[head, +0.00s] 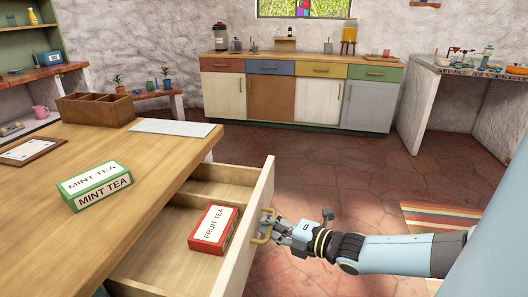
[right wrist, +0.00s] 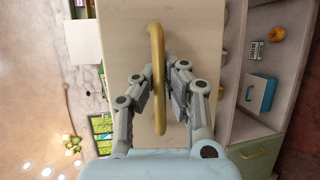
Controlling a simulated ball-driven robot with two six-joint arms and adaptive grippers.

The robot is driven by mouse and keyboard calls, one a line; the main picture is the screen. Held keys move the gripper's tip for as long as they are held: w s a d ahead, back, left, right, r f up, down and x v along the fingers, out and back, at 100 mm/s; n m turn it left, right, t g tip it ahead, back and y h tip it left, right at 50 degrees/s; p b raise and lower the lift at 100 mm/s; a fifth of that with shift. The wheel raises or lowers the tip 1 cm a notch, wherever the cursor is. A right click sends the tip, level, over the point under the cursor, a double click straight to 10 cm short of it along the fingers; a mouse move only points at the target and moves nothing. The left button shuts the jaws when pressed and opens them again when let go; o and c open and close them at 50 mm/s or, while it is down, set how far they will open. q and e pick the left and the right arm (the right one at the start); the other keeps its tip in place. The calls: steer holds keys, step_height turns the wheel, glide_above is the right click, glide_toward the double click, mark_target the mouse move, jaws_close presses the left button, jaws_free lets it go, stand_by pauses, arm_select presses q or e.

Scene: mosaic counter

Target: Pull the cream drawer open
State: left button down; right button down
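The cream drawer (head: 262,193) stands pulled out from the wooden table, with its inside showing. Its front panel fills the middle of the right wrist view (right wrist: 125,30). A brass handle (head: 265,229) is on the front; it runs upright in the right wrist view (right wrist: 157,60). My right gripper (head: 268,224) is at this handle, its fingers closed in on both sides of it (right wrist: 160,82). A red fruit tea box (head: 213,228) lies in the drawer. My left gripper is not in view.
A green mint tea box (head: 98,186), a wooden divided box (head: 97,108) and a pale board (head: 172,127) are on the table (head: 110,240). Floor (head: 335,185) in front of the drawer is free. A striped rug (head: 440,215) lies at the right.

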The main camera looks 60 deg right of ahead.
steer(key=shift+w+r, duration=0.1)
steer(key=c, duration=1.4)
jaws_free()
steer(key=s, duration=0.4)
steer(key=s+r, duration=0.1)
steer(key=s, duration=0.3)
steer(key=s+r, duration=0.1)
steer(key=s, duration=0.3)
steer(key=shift+r, duration=0.1)
